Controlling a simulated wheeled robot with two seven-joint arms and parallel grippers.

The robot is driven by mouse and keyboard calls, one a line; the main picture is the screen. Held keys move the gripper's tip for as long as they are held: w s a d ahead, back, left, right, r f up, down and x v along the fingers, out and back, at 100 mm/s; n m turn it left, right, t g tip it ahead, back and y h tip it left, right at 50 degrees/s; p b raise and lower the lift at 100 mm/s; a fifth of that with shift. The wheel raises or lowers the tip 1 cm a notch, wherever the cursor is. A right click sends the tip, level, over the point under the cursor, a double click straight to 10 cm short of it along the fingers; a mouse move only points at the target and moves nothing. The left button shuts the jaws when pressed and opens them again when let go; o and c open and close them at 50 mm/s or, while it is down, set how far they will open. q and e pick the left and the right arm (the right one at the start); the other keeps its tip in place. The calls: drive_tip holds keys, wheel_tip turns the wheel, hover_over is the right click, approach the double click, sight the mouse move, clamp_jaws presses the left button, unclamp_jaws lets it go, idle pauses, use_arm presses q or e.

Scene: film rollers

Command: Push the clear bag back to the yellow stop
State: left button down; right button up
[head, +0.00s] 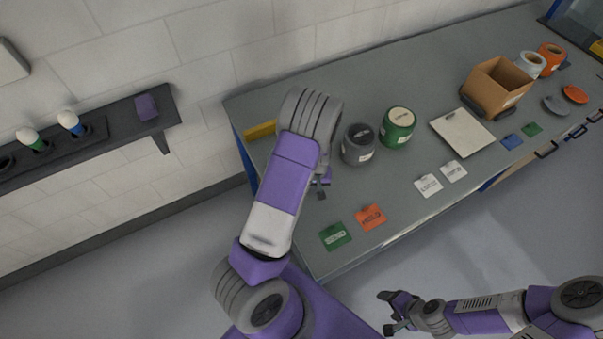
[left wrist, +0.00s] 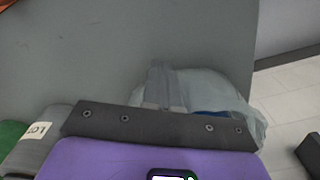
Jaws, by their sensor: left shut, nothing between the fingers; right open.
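The clear bag (left wrist: 218,92) is translucent and lies on the grey bench near its edge in the left wrist view, with something blue showing at its lower part. The head view does not show it; my left arm covers that area. My left gripper (head: 320,188) is shut and empty, low over the bench's left end. In the left wrist view its fingers (left wrist: 161,86) overlap the bag's left part; I cannot tell if they touch. The yellow stop (head: 261,130) is at the bench's back left, partly behind my arm. My right gripper (head: 393,312) is open and empty, in front of the bench.
A grey roll (head: 358,144) and a green roll (head: 397,128) stand right of my left arm. Green (head: 335,236) and orange (head: 371,218) cards lie at the front. A cardboard box (head: 497,87) and white board (head: 462,132) are further right. A wall shelf (head: 90,140) is left.

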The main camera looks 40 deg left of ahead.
use_arm(q)
drive_tip(key=shift+w+a+b, duration=0.5)
drive_tip(key=shift+w+a, duration=0.25)
drive_tip(key=shift+a, duration=1)
drive_tip(key=shift+w+a+b, duration=0.55)
drive_tip(key=shift+w+a, duration=0.15)
drive_tip(key=shift+a, duration=1.05)
drive_tip(key=shift+w+a+b, duration=0.5)
drive_tip(key=shift+w+a, duration=0.25)
drive_tip(key=shift+a, duration=1)
drive_tip(key=shift+s+d+p, duration=0.15)
drive_tip(key=shift+s+d, duration=0.1)
drive_tip(key=shift+d, duration=0.4)
drive_tip(key=shift+s+d+p, duration=0.2)
drive_tip(key=shift+s+d, duration=0.1)
drive_tip(key=shift+d, duration=0.3)
drive_tip(key=shift+s+d+p, duration=0.15)
drive_tip(key=shift+s+d, duration=0.1)
drive_tip(key=shift+d, duration=0.4)
drive_tip(key=shift+r, duration=0.1)
